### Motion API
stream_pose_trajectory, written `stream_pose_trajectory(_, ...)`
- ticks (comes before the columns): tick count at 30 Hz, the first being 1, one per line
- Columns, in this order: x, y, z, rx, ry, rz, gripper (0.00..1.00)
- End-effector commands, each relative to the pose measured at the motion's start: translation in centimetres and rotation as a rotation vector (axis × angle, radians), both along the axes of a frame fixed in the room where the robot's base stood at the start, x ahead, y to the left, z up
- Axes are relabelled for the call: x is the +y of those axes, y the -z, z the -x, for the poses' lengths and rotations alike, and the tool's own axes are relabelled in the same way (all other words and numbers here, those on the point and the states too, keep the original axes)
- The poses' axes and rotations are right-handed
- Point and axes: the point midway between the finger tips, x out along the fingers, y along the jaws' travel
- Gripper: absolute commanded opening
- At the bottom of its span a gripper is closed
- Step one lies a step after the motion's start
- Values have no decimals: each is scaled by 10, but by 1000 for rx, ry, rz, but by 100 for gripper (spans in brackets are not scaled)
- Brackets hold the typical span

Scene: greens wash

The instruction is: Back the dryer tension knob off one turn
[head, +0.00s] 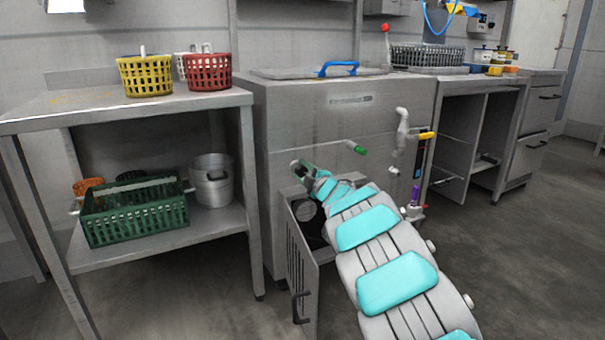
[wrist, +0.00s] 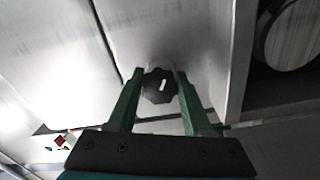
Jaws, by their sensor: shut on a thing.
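The dryer tension knob (wrist: 159,86) is a dark, lobed knob with a white mark on its face, seen in the wrist view on a grey metal surface. My gripper (wrist: 160,90) has its two green fingers on either side of the knob and is shut on it. The white mark stands close to upright in the picture, tilted slightly. In the head view my gripper (head: 302,166) reaches into the front of the steel cabinet (head: 345,120), and the knob itself is hidden there.
A slatted door (head: 303,262) hangs open below my gripper, beside a dark opening with a round part (wrist: 292,35). A green-handled lever (head: 358,149) and a pipe with a yellow handle (head: 426,135) stand to the right. A shelf with a green crate (head: 135,212) stands left.

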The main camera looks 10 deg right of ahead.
Motion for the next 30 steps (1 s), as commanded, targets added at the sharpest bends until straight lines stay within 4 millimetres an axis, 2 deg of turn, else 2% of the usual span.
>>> stream_pose_trajectory(21,1,-1,0,-209,-3,647,0)
stream_pose_trajectory(30,2,-2,0,-278,-3,856,0)
